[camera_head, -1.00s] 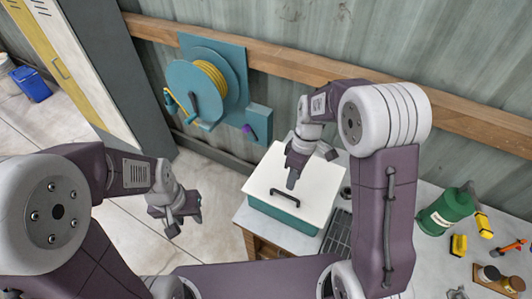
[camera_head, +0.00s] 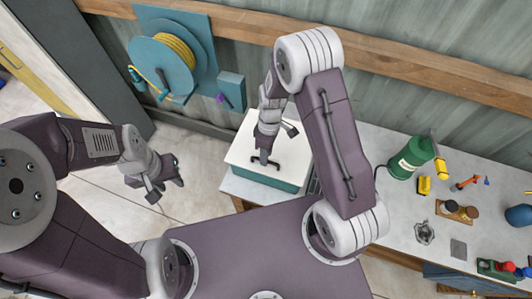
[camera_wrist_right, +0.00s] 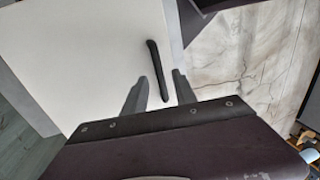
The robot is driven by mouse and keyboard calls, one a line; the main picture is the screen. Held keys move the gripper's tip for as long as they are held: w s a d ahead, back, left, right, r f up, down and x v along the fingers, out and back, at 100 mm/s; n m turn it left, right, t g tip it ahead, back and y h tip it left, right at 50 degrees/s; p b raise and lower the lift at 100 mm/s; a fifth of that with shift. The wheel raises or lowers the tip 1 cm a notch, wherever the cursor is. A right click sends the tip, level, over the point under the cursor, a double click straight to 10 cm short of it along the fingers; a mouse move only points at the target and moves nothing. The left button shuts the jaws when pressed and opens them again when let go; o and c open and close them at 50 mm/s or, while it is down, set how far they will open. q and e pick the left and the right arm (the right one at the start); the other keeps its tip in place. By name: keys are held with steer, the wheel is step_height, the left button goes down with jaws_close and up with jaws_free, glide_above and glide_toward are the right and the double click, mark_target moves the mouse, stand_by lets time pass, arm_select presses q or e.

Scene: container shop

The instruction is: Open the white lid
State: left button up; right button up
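The white lid (camera_head: 239,157) lies flat and closed on a teal box (camera_head: 275,179) at the left end of the counter. Its black bar handle (camera_head: 277,166) is partly hidden by my right gripper (camera_head: 267,158), which points down at it. In the right wrist view the lid (camera_wrist_right: 85,50) fills the left side, and the handle (camera_wrist_right: 157,68) runs between the two fingers of my right gripper (camera_wrist_right: 160,88). Gaps show on both sides of the handle, so the gripper is open. My left gripper (camera_head: 166,186) is open and empty above the floor, away from the box.
A teal hose reel (camera_head: 168,57) with yellow hose hangs on the wall behind. On the counter (camera_head: 385,215) to the right stand a green canister (camera_head: 411,158), a small yellow item (camera_head: 424,185) and several tools. Floor lies open left of the box.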

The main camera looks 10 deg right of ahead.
steer(key=shift+s+f, duration=0.35)
steer(key=shift+f, duration=0.05)
steer(key=shift+w+a+f, duration=0.1)
steer(key=shift+w+a, duration=0.05)
steer(key=shift+w, duration=0.15)
jaws_close()
stand_by(0.9)
